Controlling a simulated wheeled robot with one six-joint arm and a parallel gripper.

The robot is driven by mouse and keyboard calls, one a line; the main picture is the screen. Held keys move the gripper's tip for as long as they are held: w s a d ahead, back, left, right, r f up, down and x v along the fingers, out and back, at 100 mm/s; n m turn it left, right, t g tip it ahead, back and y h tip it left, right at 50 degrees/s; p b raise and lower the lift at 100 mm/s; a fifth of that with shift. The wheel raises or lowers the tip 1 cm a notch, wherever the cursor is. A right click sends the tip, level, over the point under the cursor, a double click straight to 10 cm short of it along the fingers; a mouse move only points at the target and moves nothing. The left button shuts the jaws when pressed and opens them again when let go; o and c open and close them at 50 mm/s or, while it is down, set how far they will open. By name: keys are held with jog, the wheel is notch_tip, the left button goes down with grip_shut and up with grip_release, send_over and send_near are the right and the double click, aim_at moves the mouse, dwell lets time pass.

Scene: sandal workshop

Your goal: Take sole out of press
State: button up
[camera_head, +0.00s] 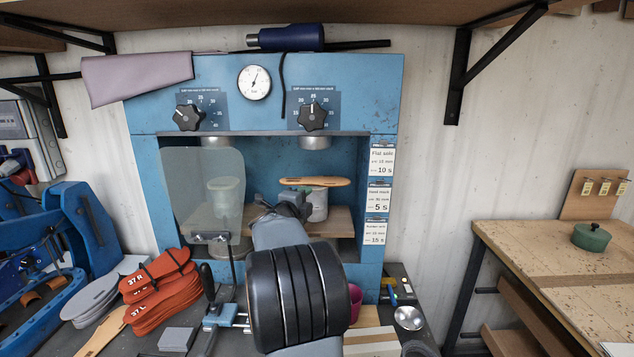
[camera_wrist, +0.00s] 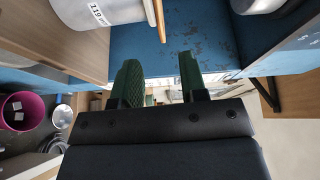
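The sole (camera_head: 315,182), thin and tan, lies flat on the right-hand pale post (camera_head: 317,206) inside the blue press (camera_head: 331,90). In the wrist view, the sole (camera_wrist: 158,20) shows edge-on at the top beside the post (camera_wrist: 95,12), with the upper stamp (camera_wrist: 255,4) to the right. My gripper (camera_head: 288,199) is at the press opening, just below and left of the sole in the head view. In the wrist view, my gripper (camera_wrist: 160,68) has its green fingers apart and empty. The sole's edge lines up with the gap, beyond the fingertips.
A clear guard (camera_head: 203,190) covers the left station. Orange soles (camera_head: 160,290) are stacked at the lower left near a blue rack (camera_head: 85,225). A pink cup (camera_head: 355,300) stands by my arm. A wooden table (camera_head: 560,265) with a green pot (camera_head: 591,237) is at right.

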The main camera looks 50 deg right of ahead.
aim_at(336, 185)
jog(key=d, duration=0.3)
jog(key=s+d+m+g+p, duration=0.1)
jog(key=d, duration=0.2)
jog(key=d+m+g+p, duration=0.1)
jog(key=d, duration=0.2)
jog(key=shift+s+d, duration=0.25)
jog(key=shift+d, duration=0.05)
jog(key=shift+w+d+f+p, duration=0.1)
jog(key=shift+d+p, duration=0.65)
jog(key=shift+d, duration=0.75)
jog(key=shift+w+d+f+p, duration=0.1)
jog(key=shift+d+p, duration=0.6)
jog(key=shift+d, duration=0.8)
grip_shut()
jog(key=shift+r, duration=0.1)
